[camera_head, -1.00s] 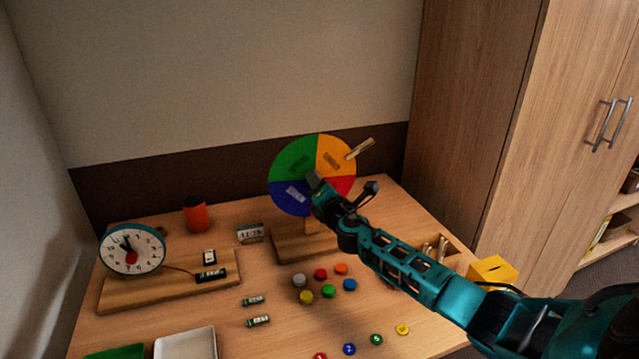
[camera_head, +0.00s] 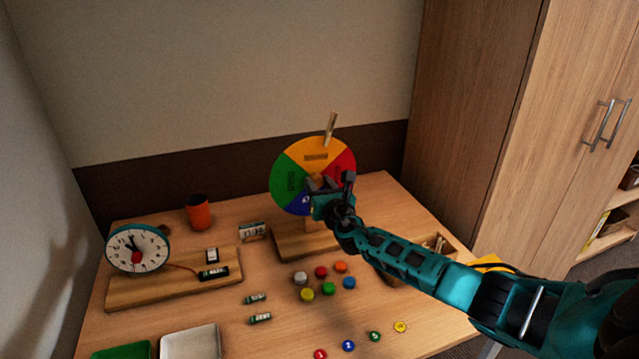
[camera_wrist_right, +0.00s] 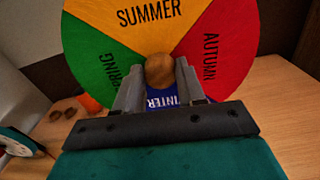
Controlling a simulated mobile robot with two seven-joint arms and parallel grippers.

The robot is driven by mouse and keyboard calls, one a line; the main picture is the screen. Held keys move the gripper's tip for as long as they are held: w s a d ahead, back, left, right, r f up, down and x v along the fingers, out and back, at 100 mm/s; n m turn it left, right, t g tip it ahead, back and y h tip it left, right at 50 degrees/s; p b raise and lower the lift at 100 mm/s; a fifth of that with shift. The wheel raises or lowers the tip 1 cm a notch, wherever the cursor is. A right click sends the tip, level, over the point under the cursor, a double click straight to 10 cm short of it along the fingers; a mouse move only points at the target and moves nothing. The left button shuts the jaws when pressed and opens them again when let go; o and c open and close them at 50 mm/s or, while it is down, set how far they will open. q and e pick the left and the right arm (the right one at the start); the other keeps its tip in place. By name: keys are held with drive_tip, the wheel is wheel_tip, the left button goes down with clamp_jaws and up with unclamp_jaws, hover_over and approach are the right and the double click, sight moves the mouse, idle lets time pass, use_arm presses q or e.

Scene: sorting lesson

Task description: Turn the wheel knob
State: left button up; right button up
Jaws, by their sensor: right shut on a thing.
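The season wheel (camera_head: 285,178) stands upright on a wooden base at the back of the table. It has orange, red, blue and green sectors; in the right wrist view the orange SUMMER sector (camera_wrist_right: 150,35) is at the top. Its round wooden knob (camera_wrist_right: 160,69) is at the wheel's centre. My right gripper (camera_head: 318,186) is at the wheel's centre; in the right wrist view its fingers (camera_wrist_right: 160,84) are shut on the knob from both sides. A clothespin (camera_head: 330,130) is clipped to the rim at the top. The left gripper is not in view.
A clock (camera_head: 137,249) on a wooden board stands at the left, with an orange cup (camera_head: 198,212) behind. Several coloured buttons (camera_head: 321,271) and two batteries (camera_head: 260,319) lie in front. A white tray (camera_head: 190,344) is at the front left.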

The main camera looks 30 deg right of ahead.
drive_tip(key=shift+n, duration=0.5)
drive_tip(key=o, duration=1)
drive_tip(key=shift+o, duration=0.2)
drive_tip(key=v, duration=1.3)
drive_tip(key=shift+a, duration=0.1)
